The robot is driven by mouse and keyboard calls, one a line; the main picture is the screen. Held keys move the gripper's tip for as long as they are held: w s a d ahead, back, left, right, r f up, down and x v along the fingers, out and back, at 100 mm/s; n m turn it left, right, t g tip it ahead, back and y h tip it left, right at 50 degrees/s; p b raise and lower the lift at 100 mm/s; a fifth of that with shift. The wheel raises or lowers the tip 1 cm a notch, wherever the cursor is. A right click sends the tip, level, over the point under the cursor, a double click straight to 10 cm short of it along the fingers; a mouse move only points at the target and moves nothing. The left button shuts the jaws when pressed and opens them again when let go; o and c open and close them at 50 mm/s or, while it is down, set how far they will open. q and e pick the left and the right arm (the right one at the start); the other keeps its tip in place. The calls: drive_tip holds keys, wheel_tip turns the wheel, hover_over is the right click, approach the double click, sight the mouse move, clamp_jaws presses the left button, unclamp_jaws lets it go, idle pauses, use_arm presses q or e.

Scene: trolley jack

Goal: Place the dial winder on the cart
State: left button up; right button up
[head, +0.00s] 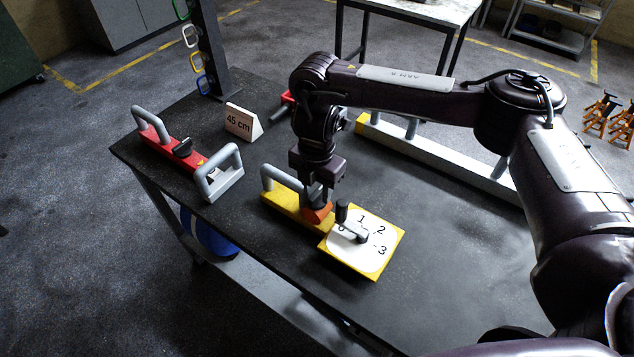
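The dial winder has a yellow bar (284,204) with a grey handle at its left end. At its right end is a square yellow plate (392,251) with a white dial (370,262) numbered 1, 2, 3 and partly hidden 6. The winder rests on a dark tabletop (445,262); I cannot tell whether this is the cart. My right gripper (318,206) points down at the middle of the winder, by an orange part. Its fingers are dark and partly hidden, so their opening is unclear. My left gripper is out of view.
A red device (167,147) with two grey handles lies at the tabletop's left edge. A "45 cm" sign (243,122) stands behind it. A long grey bar (440,163) lies at the back right. A pale table (425,10) stands beyond. The front right tabletop is clear.

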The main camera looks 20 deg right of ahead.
wheel_tip(320, 180, up, 12)
idle(0.5)
idle(0.4)
